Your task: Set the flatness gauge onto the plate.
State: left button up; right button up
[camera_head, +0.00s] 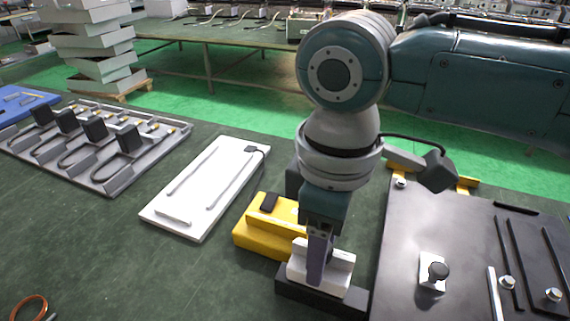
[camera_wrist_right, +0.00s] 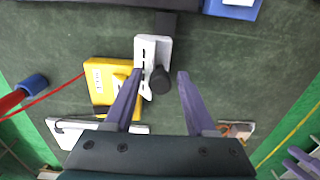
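A white stepped block, which I take for the flatness gauge (camera_head: 338,262), stands by a black base (camera_head: 293,286). In the right wrist view the gauge (camera_wrist_right: 151,48) shows from above with a black knob. The dark plate (camera_head: 405,232) lies to the right in the head view. My right gripper (camera_head: 319,258) is lowered at the gauge; its finger hides part of it. In the wrist view my right gripper (camera_wrist_right: 160,73) is open, with the knob between its spread fingertips. My left gripper (camera_wrist_right: 294,160) shows only at that view's lower right edge, its two fingers apart.
A yellow block (camera_head: 258,234) stands close beside the gauge. The plate carries a white piece with a black knob (camera_head: 438,271) and several bars and bolts. A white panel (camera_head: 205,190) and a grey tray (camera_head: 105,180) lie left. The green tabletop in front is mostly clear.

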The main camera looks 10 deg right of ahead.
grip_shut()
jog(key=shift+s, duration=0.1)
dwell(1.1)
